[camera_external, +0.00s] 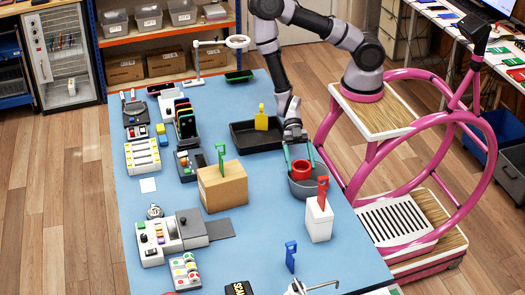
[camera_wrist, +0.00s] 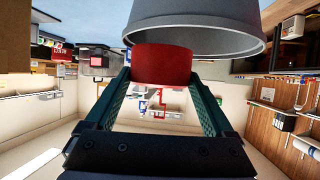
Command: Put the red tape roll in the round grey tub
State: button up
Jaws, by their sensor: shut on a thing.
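The red tape roll (camera_external: 301,169) is between the teal fingers of my gripper (camera_external: 299,157). In the wrist view the roll (camera_wrist: 163,64) fills the gap between the fingertips (camera_wrist: 162,78), and both fingers press its sides. The round grey tub (camera_external: 304,189) stands on the blue table near its right edge. The roll is at the tub's mouth; I cannot tell how far it is below the rim. In the wrist view the tub (camera_wrist: 195,20) shows at the top, with its rim beside the roll. The tub's floor is hidden.
A white box with a red tag (camera_external: 319,219) stands just in front of the tub. A black tray (camera_external: 246,137) with a yellow tag lies behind it. A cardboard box (camera_external: 222,188) with a green tag stands to the left. Blue table (camera_external: 262,240) is bare at front centre.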

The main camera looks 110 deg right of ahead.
jog(key=shift+f, duration=0.6)
jog(key=o, duration=1.1)
